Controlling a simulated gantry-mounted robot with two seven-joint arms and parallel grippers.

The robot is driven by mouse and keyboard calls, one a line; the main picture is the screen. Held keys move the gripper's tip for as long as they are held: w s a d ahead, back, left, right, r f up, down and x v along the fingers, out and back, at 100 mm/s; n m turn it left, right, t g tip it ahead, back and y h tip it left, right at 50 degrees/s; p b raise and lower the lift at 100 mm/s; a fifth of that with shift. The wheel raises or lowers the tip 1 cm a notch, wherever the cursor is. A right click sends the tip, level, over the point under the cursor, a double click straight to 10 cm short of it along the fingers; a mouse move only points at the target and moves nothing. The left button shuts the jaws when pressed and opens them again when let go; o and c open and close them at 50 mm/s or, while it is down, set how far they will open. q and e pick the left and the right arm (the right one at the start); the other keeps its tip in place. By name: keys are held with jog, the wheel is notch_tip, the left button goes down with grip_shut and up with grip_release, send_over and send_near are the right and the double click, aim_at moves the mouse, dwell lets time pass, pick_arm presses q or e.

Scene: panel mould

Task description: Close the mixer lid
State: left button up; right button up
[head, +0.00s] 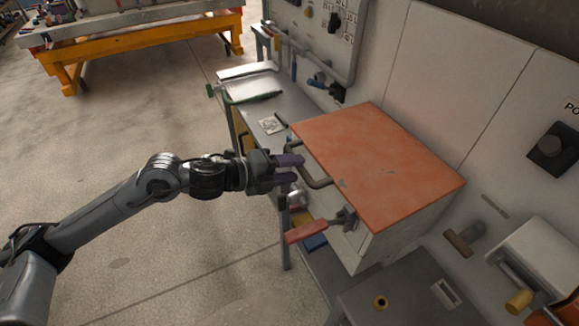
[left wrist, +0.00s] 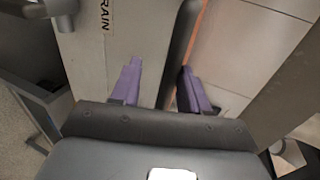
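The mixer is a pale box (head: 395,243) against the wall. Its orange lid (head: 375,160) lies about flat over the top; I cannot tell whether a small gap remains under it. A dark bar handle (head: 318,184) sticks out from the lid's front left edge. My left gripper (head: 289,170) is at this handle, with its two purple fingers apart. In the left wrist view, the dark handle bar (left wrist: 181,45) runs toward the space between the fingers (left wrist: 162,88), nearer the right one. Contact is not clear. My right gripper is out of view.
A red-handled lever (head: 306,231) sticks out from the box's front below the lid handle. A grey workbench (head: 268,110) with papers and tools stands behind. A grey cabinet top (head: 410,295) is at the front right. The floor at left is clear.

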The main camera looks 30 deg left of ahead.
pick_arm(q)
jog(key=shift+s+r, duration=0.1)
jog(key=shift+r, duration=0.1)
jog(key=p+v, duration=0.1)
jog(key=v, duration=0.9)
jog(key=shift+s+a, duration=0.15)
jog(key=shift+s, duration=0.1)
dwell(0.5)
dwell(0.5)
